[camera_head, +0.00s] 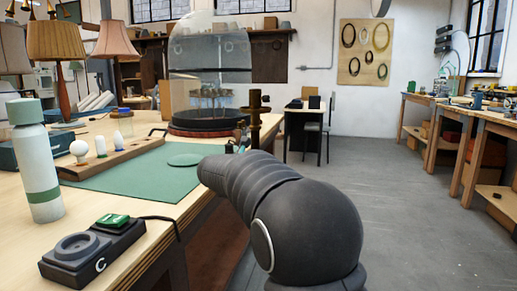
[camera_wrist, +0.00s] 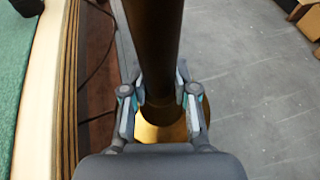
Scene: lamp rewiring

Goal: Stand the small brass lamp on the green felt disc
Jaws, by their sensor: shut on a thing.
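The small brass lamp (camera_head: 255,108) is a dark, upright stem in the head view, just beyond my arm and right of the bench. In the wrist view its stem (camera_wrist: 154,45) runs between my fingers, with a shiny round brass part (camera_wrist: 165,132) below. My gripper (camera_wrist: 157,95) is shut on the stem. The lamp is off the bench's edge, with grey floor showing to its right. The green felt disc (camera_head: 185,160) lies bare on the green mat, left of my arm. My arm hides the lamp's lower part in the head view.
The green mat (camera_head: 125,188) covers the bench near its edge. A glass dome (camera_head: 210,48) stands behind the disc. A wooden bulb rack (camera_head: 113,158), a pale bottle (camera_head: 36,165) and a switch box (camera_head: 93,252) are on the left. Open floor (camera_head: 400,220) lies right.

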